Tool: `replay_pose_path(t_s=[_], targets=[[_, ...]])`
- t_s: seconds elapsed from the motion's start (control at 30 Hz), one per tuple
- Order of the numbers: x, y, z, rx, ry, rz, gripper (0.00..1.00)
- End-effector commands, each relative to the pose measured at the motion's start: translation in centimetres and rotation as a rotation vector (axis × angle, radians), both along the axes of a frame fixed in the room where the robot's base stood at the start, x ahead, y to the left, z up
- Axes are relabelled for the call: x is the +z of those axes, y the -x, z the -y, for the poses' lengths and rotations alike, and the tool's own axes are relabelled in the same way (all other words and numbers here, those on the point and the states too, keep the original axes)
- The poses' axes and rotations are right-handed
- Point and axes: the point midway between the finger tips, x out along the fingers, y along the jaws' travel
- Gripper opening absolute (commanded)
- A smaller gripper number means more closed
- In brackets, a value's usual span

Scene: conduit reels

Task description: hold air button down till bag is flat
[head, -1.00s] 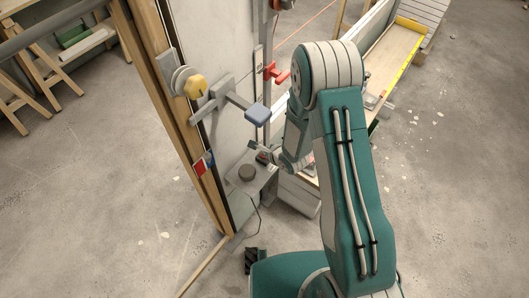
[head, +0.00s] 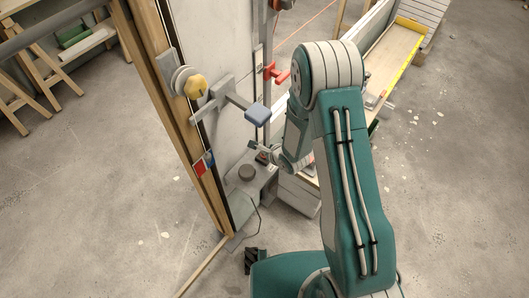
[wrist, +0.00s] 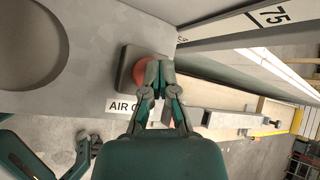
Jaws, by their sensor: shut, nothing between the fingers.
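The air button is a red round cap (wrist: 171,68) in a dark grey square housing (wrist: 128,70) on a grey box. A white label (wrist: 120,106) beside it reads "AIR O", with the rest hidden by my gripper. My gripper (wrist: 158,66) is shut and empty, its fingertips over the red cap and covering part of it. Whether they touch or press it in cannot be told. In the head view my gripper (head: 256,150) is at the top right of the grey box (head: 262,190). I cannot make out a bag in either view.
A dark round knob (head: 247,172) is on the box's face. A wooden-edged panel (head: 180,120) stands at left, with a yellow knob (head: 195,87) and a blue-ended clamp (head: 257,112). A red clamp (head: 276,73) is behind. Open floor lies left and right.

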Motion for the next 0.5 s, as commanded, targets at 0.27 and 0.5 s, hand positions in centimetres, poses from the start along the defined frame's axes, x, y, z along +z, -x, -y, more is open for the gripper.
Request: replay_pose_path(t_s=[0.27,0.5], targets=[[1.2,0.0,0.1,-0.001,0.001,0.000,0.00],[1.9,0.1,0.1,-0.001,0.000,-0.002,0.00]])
